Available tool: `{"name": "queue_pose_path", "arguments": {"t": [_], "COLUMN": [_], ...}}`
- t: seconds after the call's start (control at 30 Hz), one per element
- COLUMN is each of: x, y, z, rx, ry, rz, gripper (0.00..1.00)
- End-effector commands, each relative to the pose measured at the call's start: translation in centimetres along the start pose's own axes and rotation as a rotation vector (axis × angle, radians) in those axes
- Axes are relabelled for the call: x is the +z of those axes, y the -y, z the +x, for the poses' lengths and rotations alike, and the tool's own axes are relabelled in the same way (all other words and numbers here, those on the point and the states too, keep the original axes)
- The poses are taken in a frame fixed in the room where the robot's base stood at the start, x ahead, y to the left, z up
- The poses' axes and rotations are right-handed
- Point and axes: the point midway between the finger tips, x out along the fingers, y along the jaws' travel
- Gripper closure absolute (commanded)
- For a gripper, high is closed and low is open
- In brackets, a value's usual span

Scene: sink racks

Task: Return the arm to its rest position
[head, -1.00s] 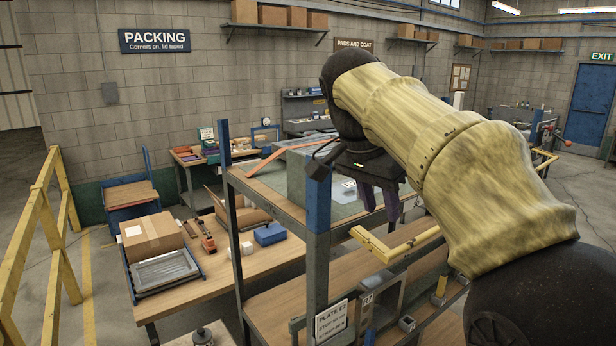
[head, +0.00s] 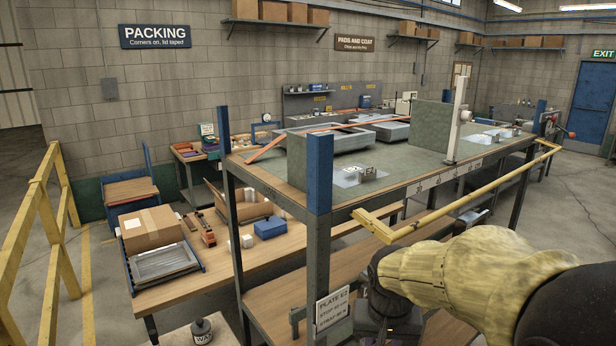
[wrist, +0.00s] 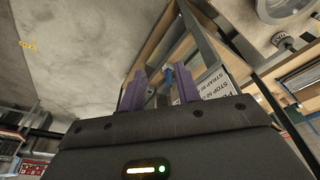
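My arm, in a yellow cloth sleeve (head: 470,262), reaches in from the lower right of the head view. Its dark wrist end is at the bottom, in front of the bench and right of the plate sign. The fingers of my gripper are out of sight there. In the wrist view my gripper (wrist: 160,80) shows two purple fingers standing apart with nothing between them. Beyond them are a bench leg and a white sign, seen at a tilt.
A steel-framed bench with a blue corner post (head: 319,168) stands close to my arm. A yellow rail (head: 470,197) runs along its front edge, above my wrist. A white plate sign (head: 332,314) hangs left of my wrist. Open floor (head: 570,215) lies to the right.

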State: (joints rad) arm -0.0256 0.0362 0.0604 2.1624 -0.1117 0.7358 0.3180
Motion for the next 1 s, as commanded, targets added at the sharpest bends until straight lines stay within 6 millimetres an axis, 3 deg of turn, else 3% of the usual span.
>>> {"name": "queue_pose_path", "arguments": {"t": [0.03, 0.1, 0.2, 0.33, 1.0], "x": [1.8, 4.0, 6.9, 9.3, 9.9], "y": [-0.5, -1.1, -1.9, -2.5, -2.7], "z": [2.0, 4.1, 6.5, 8.2, 8.4], "rx": [-0.011, -0.027, -0.045, -0.054, -0.056], "ry": [0.009, 0.008, 0.002, -0.007, -0.012], "rz": [-0.024, -0.06, -0.105, -0.14, -0.152], "gripper": [0.68, 0.68, 0.68, 0.68, 0.68]}}
